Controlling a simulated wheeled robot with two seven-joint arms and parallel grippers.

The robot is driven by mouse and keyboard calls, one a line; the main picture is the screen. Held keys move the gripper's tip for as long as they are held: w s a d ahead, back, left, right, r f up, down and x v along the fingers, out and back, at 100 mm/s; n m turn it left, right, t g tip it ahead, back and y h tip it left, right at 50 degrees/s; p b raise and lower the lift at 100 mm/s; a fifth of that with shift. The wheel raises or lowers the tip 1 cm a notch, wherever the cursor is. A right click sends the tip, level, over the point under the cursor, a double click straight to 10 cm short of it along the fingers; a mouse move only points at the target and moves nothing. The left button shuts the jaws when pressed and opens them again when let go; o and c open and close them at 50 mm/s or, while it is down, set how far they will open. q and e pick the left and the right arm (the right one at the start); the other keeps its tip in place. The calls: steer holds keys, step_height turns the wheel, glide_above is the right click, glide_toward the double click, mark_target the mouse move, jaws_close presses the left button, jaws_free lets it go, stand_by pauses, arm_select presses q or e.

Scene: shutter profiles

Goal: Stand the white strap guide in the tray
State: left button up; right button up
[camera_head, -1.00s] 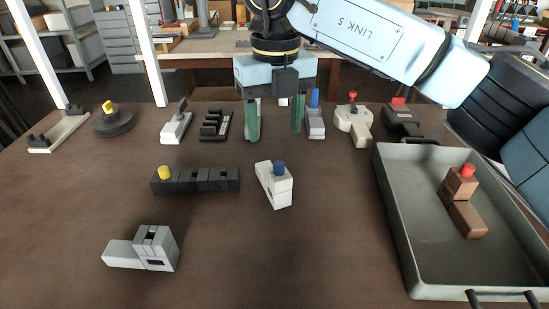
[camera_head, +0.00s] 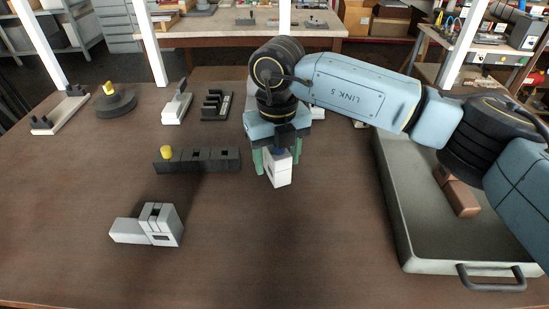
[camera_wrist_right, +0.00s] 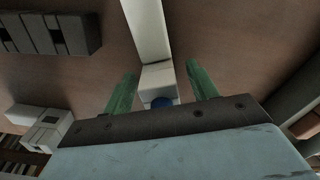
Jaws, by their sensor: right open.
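A white piece with a blue knob, which I take as the white strap guide (camera_head: 280,177), is on the table in the middle of the head view. My right gripper (camera_head: 277,162) is right above it, green fingers open and pointing down on either side. In the right wrist view the white piece (camera_wrist_right: 158,76) and its blue knob lie between the apart fingers of my right gripper (camera_wrist_right: 161,88); I cannot tell whether they touch. The grey tray (camera_head: 402,235) stands at the right, partly hidden by my right arm. My left gripper is not seen.
A brown block (camera_head: 459,196) is in the tray, partly behind my arm. A black bar with a yellow knob (camera_head: 197,160) lies left of the gripper. A light grey block (camera_head: 148,228) is at front left. Other pieces line the back. The front middle table is clear.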

steer(key=shift+f, duration=0.1)
steer(key=c, duration=1.1)
